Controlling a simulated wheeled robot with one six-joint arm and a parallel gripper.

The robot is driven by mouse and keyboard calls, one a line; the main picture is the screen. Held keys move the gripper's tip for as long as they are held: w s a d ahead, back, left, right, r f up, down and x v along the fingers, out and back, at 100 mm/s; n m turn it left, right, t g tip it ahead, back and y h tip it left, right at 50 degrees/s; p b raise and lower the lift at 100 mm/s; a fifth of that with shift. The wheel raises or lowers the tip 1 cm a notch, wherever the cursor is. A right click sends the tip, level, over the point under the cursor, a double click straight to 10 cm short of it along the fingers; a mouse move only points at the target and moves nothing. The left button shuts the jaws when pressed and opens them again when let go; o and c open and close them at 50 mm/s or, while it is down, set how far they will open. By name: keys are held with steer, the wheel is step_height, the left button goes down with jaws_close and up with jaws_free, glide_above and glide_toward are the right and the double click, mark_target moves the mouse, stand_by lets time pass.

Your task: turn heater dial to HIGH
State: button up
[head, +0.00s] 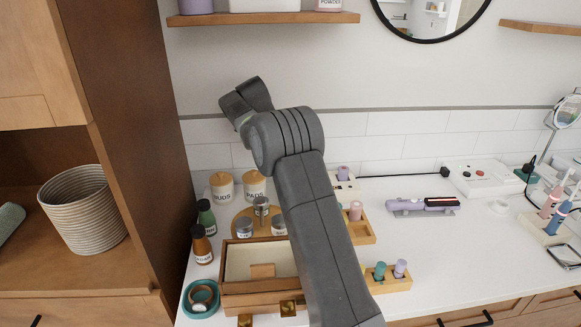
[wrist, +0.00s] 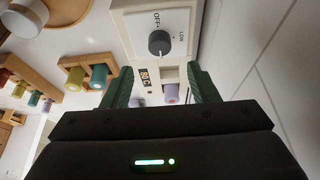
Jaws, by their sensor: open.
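The heater (wrist: 130,22) is a white box at the top of the wrist view. Its dial (wrist: 159,43) is a dark round knob with OFF and LOW printed beside it. A pale mark shows on the knob, but its setting is hard to read, and I see no HIGH label. A small display (wrist: 146,78) sits near the dial. My gripper (wrist: 159,72) is open, with one green finger on each side of the picture and the dial beyond the gap, apart from both fingers. In the head view my arm hides much of the counter behind it.
A purple-capped item (wrist: 171,92) shows between the fingers. Wooden holders (wrist: 80,68) with coloured rolls stand to the left. In the head view, an open wooden box (head: 235,290), jars (head: 222,186) and a purple hair tool (head: 408,204) stand on the white counter.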

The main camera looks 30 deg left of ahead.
steer(key=v, duration=0.5)
steer(key=shift+a+r, duration=0.1)
steer(key=shift+r, duration=0.15)
steer(key=x, duration=1.3)
steer(key=shift+w+d+f, duration=0.1)
steer(key=shift+d+f, duration=0.15)
steer(key=shift+f, duration=0.2)
